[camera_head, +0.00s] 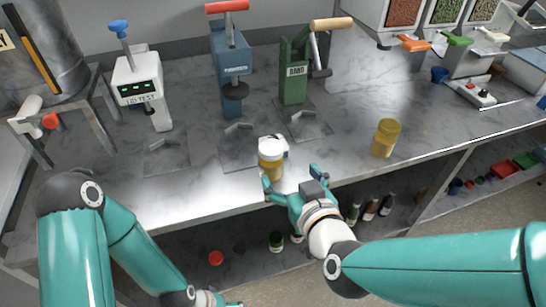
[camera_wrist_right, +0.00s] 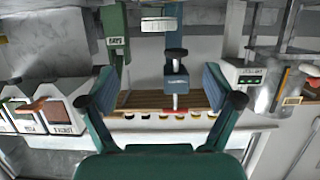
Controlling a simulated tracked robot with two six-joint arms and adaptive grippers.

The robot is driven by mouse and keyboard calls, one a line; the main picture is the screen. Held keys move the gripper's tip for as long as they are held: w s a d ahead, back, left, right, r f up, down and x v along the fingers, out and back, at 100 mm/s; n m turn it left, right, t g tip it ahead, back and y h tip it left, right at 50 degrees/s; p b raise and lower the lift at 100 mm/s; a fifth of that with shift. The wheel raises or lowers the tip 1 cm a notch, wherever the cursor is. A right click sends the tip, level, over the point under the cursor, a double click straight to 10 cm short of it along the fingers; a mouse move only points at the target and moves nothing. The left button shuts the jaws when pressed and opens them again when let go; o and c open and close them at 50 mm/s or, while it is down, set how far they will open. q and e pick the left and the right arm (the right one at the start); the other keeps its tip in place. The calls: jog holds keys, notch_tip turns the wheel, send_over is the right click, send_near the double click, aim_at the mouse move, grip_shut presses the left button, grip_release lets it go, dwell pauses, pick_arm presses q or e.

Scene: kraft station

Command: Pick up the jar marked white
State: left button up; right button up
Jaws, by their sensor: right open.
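A jar with a white lid and amber body (camera_head: 270,158) stands upright near the front edge of the bench, in the head view. Its marking cannot be read. My right gripper (camera_head: 290,177) is open and empty, just in front of and to the right of this jar, with its left finger close to the jar's base. Whether that finger touches it cannot be told. In the right wrist view the open fingers (camera_wrist_right: 160,88) are spread apart, and I cannot make out the jar. My left gripper (camera_head: 215,299) is low at the bottom edge, mostly cut off.
A yellow-lidded amber jar (camera_head: 385,138) stands to the right on the bench (camera_head: 345,145). A lid tester (camera_head: 143,92), a blue press (camera_head: 231,70) and a green band press (camera_head: 293,72) line the back. Bottles (camera_head: 371,209) stand on the shelf below.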

aim_at(272, 148)
jog(key=x, duration=0.9)
jog(key=p+x, duration=0.1)
jog(key=x, duration=0.1)
jog(key=p+x, duration=0.1)
jog(key=x, duration=0.1)
jog(key=shift+w+d+f, duration=0.1)
jog(key=shift+w+f, duration=0.1)
jog(key=shift+w, duration=0.15)
jog(key=shift+w+f, duration=0.15)
jog(key=shift+w, duration=0.15)
pick_arm(q)
notch_tip(272, 148, up, 3)
jog(key=shift+r, duration=0.15)
pick_arm(e)
grip_shut()
